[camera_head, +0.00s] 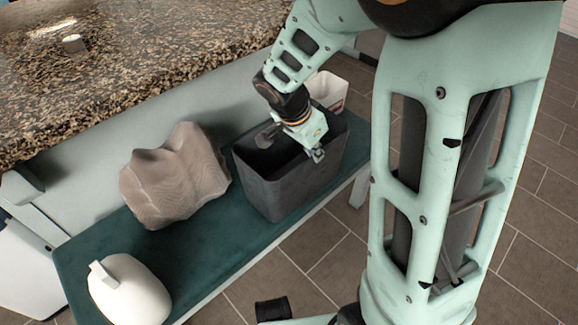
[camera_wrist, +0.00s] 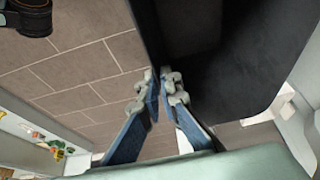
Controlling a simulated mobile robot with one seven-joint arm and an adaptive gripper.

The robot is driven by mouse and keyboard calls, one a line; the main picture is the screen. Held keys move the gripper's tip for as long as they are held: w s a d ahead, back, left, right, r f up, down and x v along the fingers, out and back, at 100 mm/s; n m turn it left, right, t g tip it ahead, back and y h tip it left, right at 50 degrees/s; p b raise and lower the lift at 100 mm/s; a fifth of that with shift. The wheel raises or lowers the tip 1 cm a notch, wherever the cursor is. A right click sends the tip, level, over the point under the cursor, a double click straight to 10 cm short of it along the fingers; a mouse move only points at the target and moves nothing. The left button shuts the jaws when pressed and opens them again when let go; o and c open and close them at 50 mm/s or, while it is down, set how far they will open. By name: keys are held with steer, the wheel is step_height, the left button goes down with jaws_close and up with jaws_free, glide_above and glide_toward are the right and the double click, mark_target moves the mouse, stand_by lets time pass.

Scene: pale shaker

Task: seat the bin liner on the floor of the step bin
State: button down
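The bin liner appears to be the dark grey, open-topped tub (camera_head: 290,188), upright on the teal bench top. Its dark inside and rim fill the upper right of the wrist view (camera_wrist: 235,60). My gripper (camera_head: 318,154) is at the tub's near right rim. In the wrist view my gripper's fingertips (camera_wrist: 167,87) are close together, one on each side of the wall edge, and look closed on it. The contact itself is small and partly hidden. I cannot make out a separate step bin in either view.
A crumpled grey-brown bag-like object (camera_head: 172,178) is left of the tub. A white rounded container (camera_head: 130,290) stands at the bench's near left end. A white box (camera_head: 328,90) is behind the tub. The granite counter (camera_head: 120,75) runs behind the bench (camera_head: 205,255). Tiled floor lies in front.

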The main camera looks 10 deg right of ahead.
steer(key=shift+r+p, duration=0.35)
steer(key=shift+r, duration=0.55)
steer(key=shift+r+p, duration=0.7)
steer(key=shift+r, duration=0.9)
